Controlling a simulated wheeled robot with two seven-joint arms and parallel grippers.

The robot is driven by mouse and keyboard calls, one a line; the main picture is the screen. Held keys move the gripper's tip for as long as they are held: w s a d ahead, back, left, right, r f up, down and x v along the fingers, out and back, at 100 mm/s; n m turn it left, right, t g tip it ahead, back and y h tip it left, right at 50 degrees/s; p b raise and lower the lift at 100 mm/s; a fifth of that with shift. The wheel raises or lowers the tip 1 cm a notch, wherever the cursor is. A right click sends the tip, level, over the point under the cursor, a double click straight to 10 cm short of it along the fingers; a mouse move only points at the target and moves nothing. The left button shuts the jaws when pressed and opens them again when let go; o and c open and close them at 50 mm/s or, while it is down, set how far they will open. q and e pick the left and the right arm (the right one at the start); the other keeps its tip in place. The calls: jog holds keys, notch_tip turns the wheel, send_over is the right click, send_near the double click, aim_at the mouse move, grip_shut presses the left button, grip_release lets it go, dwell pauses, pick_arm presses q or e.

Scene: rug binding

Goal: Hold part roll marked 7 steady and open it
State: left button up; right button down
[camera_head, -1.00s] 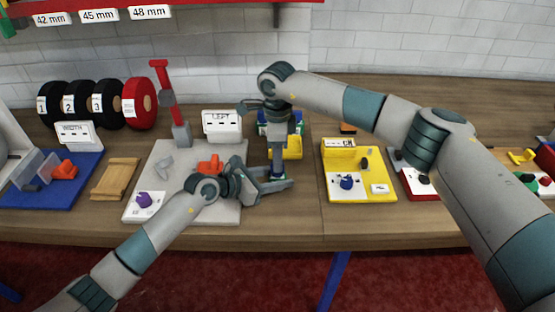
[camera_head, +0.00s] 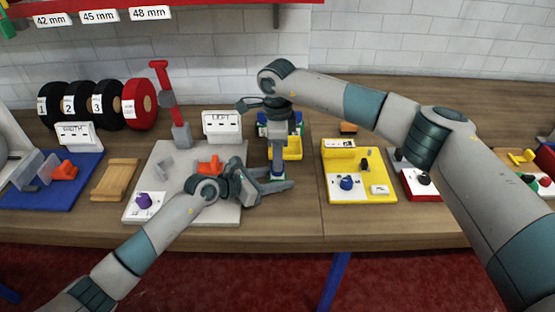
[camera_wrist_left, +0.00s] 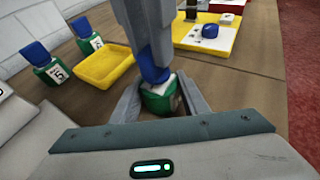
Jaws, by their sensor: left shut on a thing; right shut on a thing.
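The part roll is a small green pot with a blue cap, low under my grippers in the head view (camera_head: 278,179). In the left wrist view its green body (camera_wrist_left: 160,101) and blue cap (camera_wrist_left: 152,68) show more clearly; its number is not readable. My left gripper (camera_head: 284,186) is shut around the green body from the side, one finger on each side (camera_wrist_left: 158,106). My right gripper (camera_head: 277,172) points straight down from above and is shut on the blue cap, hiding part of it.
A yellow tray (camera_wrist_left: 103,68) lies just behind, beside other green pots with blue caps, one marked 5 (camera_wrist_left: 54,73). A grey board (camera_head: 230,214) lies at left with an orange part (camera_head: 209,166). A yellow station (camera_head: 378,190) stands at right. Clear table lies in front.

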jog(key=shift+r, duration=0.65)
jog(key=shift+r, duration=0.15)
jog(key=shift+r, duration=1.95)
pick_arm(q)
jog(key=o, duration=1.6)
jog(key=shift+a, duration=0.15)
jog(key=b+v, duration=0.2)
jog(key=v, duration=0.8)
jog(key=shift+s+a, duration=0.1)
jog(key=shift+a, duration=0.05)
pick_arm(e)
notch_tip(320, 180, down, 2)
jog(key=shift+f, duration=0.25)
pick_arm(q)
jog(key=shift+s+a+r+b, duration=0.35)
jog(key=shift+a+r, duration=0.05)
jog(key=shift+a, duration=0.1)
